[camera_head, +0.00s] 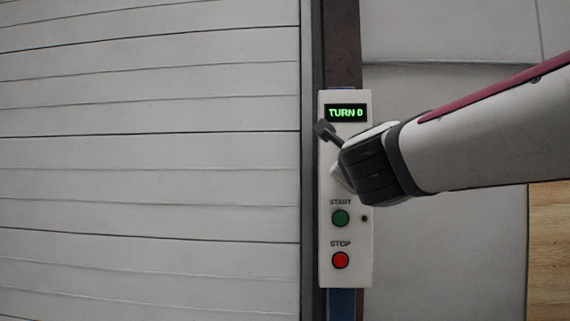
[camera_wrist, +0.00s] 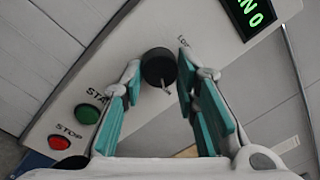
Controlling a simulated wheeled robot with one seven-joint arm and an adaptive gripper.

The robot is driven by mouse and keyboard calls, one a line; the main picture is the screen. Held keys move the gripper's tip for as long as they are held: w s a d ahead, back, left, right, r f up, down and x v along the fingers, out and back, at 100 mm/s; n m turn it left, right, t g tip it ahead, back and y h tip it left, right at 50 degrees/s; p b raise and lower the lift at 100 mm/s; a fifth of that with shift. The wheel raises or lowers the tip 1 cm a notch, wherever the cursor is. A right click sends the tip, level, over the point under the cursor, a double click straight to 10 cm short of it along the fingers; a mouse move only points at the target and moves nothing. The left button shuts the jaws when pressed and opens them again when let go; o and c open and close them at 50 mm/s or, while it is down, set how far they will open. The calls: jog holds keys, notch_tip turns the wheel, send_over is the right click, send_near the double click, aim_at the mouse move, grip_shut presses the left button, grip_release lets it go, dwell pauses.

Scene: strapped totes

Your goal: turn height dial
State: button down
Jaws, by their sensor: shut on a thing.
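A white control panel (camera_head: 345,275) stands upright beside the slatted surface in the head view. Its display (camera_head: 346,113) reads what looks like "TURN 0" in green. The black round height dial (camera_wrist: 158,66) shows in the wrist view, with a thin pale pointer at its lower edge. My gripper (camera_wrist: 160,74) has its teal-padded fingers on both sides of the dial and is shut on it. In the head view my wrist and gripper cover the dial.
Below the dial sit a green START button (camera_head: 340,218) and a red STOP button (camera_head: 340,260), both clear of my fingers. A large slatted white surface (camera_head: 150,160) fills the left. A wooden surface (camera_head: 548,250) shows at the lower right.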

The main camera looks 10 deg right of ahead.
jog(key=shift+f, duration=0.1)
jog(key=c, duration=1.2)
grip_release()
jog(key=v, duration=1.2)
